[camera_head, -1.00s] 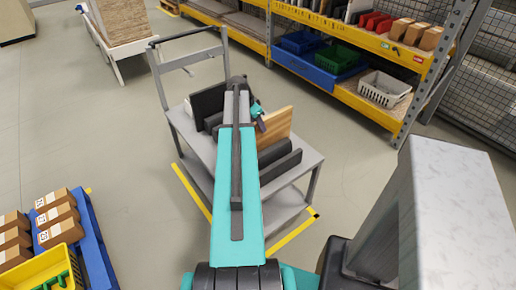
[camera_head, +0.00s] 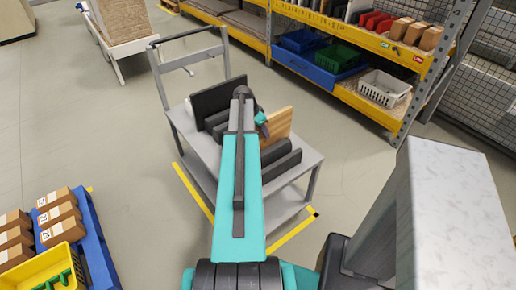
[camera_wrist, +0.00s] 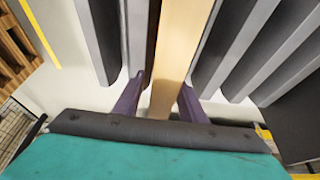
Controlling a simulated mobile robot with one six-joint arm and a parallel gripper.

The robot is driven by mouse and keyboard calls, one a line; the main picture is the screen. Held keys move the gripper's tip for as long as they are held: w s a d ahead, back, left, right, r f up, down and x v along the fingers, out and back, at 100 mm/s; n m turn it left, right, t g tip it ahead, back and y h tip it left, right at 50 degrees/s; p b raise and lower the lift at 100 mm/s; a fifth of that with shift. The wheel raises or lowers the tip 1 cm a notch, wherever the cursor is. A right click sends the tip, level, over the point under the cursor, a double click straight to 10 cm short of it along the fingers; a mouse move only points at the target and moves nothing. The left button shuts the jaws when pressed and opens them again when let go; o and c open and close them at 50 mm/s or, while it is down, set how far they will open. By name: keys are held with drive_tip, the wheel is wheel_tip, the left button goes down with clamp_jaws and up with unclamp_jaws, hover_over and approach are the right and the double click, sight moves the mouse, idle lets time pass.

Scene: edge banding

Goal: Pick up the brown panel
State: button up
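The brown panel (camera_head: 280,123) is a light wood-coloured board standing on edge on the grey cart, between dark panels. In the wrist view the brown panel (camera_wrist: 182,40) runs up the middle of the picture. My gripper (camera_head: 262,120) is at the panel's upper edge, partly hidden by my arm in the head view. In the wrist view my gripper (camera_wrist: 164,85) has one purple finger on each side of the panel. The fingers look open, with a small gap at the left finger; contact at the right finger is unclear.
A black panel (camera_head: 218,98) stands left of the gripper and dark panels (camera_head: 280,165) stand in front of the brown one, close beside it. The cart (camera_head: 310,160) stands in a yellow floor marking. A shelf with bins (camera_head: 384,88) is behind right. A blue pallet (camera_head: 95,235) is at left.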

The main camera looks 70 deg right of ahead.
clamp_jaws()
drive_tip(key=shift+r, duration=0.1)
idle(1.3)
